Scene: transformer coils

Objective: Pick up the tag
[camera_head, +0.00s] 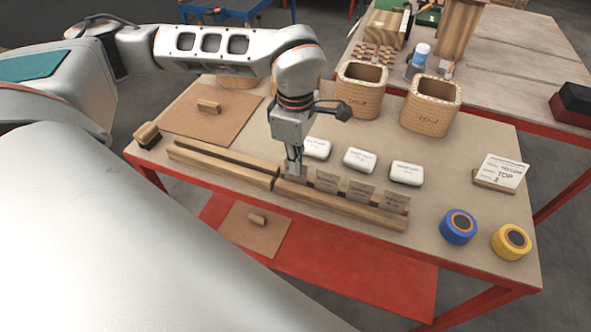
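Several small grey-brown tags stand upright in a slotted wooden rail (340,206) on the table. Three show clearly: one tag (326,181), a middle tag (360,192) and a right-hand tag (395,202). My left gripper (294,173) points down at the left end of this rail, with its fingertips at what looks like another tag, mostly hidden by the fingers. The fingers look close together, but I cannot tell whether they grip it. My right gripper is not in view.
White labelled blocks (360,160) lie behind the rail. A blue roll (459,226), a yellow roll (511,242) and a card on a stand (500,172) are at the right. A brown board (213,112) and a brush (147,135) are at the left.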

